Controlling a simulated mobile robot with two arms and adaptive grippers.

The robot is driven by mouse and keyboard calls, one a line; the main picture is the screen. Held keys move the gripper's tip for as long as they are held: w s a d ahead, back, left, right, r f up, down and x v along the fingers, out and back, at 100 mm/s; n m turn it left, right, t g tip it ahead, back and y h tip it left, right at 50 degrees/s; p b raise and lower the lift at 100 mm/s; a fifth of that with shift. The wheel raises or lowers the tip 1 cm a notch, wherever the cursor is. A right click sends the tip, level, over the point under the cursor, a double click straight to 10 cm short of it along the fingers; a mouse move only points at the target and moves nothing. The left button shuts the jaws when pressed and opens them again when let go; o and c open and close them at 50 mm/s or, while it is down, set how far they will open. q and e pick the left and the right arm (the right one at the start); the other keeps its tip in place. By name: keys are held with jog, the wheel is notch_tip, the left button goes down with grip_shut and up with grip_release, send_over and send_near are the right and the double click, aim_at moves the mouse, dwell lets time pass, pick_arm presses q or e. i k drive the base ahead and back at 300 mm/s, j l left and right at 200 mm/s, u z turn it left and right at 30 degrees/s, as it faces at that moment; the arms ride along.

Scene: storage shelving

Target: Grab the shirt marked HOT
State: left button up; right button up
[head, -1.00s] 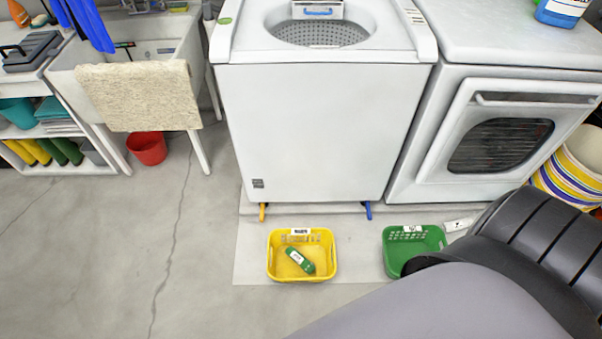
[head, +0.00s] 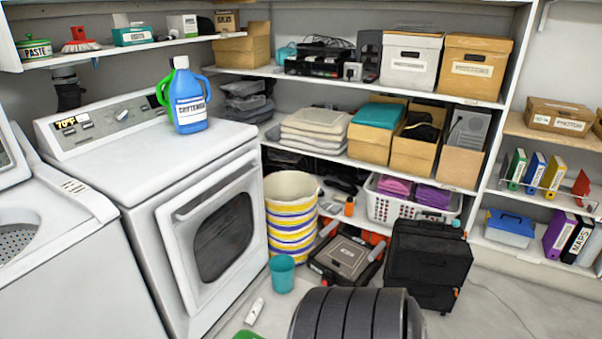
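I cannot make out any shirt marked HOT in the head view. A small white item with a dark mark (head: 255,312) lies on the floor in front of the dryer; its mark is too small to read, and I cannot tell whether it is a shirt. A sliver of a green basket (head: 246,335) shows at the bottom edge, its contents out of view. Folded purple cloths (head: 394,186) lie in a white laundry basket (head: 390,210) on the low shelf.
A white dryer (head: 150,190) bears a blue detergent jug (head: 188,104). Bare floor (head: 510,305) is free at lower right.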

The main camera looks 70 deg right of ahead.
aim_at(257, 307)
jog(key=z, duration=1.9)
jog(key=i, duration=0.1)
